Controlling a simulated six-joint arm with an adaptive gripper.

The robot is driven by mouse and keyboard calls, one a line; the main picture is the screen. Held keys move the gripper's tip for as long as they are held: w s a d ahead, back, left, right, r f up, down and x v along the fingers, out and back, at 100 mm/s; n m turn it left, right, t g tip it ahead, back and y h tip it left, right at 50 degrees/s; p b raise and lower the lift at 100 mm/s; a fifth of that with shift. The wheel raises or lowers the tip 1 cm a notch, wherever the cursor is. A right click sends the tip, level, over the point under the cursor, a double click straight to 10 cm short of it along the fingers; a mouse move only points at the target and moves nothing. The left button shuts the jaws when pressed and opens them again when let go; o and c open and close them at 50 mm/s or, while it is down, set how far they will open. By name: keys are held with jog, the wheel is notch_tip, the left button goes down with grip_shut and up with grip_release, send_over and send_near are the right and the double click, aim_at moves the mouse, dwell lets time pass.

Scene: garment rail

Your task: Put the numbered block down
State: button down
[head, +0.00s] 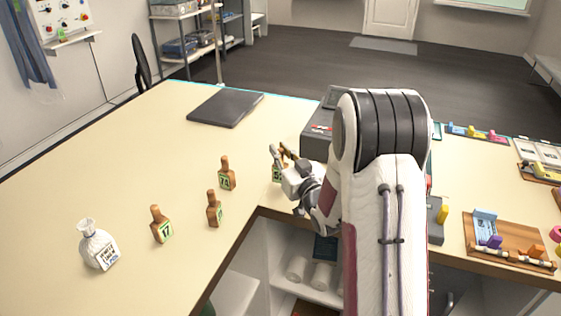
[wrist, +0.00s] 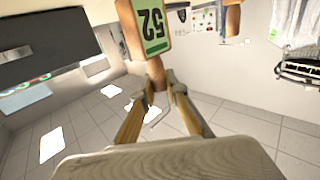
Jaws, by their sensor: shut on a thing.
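My gripper (head: 281,155) is near the inner corner of the cream table. It is shut on the neck of a brown wooden block with a green label.
A white tied bag (head: 98,247) stands at the front left. A dark flat laptop-like slab (head: 225,108) lies at the back. A dark grey machine (head: 318,135) is behind my arm. A wooden tray (head: 480,249) is at the right. The table's left middle (head: 120,160) is clear.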

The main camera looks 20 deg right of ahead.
jog(key=shift+f, duration=1.7)
jog(key=shift+f, duration=0.15)
jog(key=c, duration=2)
grip_release()
jog(key=shift+s, duration=0.1)
jog(key=shift+s, duration=5.9)
jog(key=shift+r, duration=0.2)
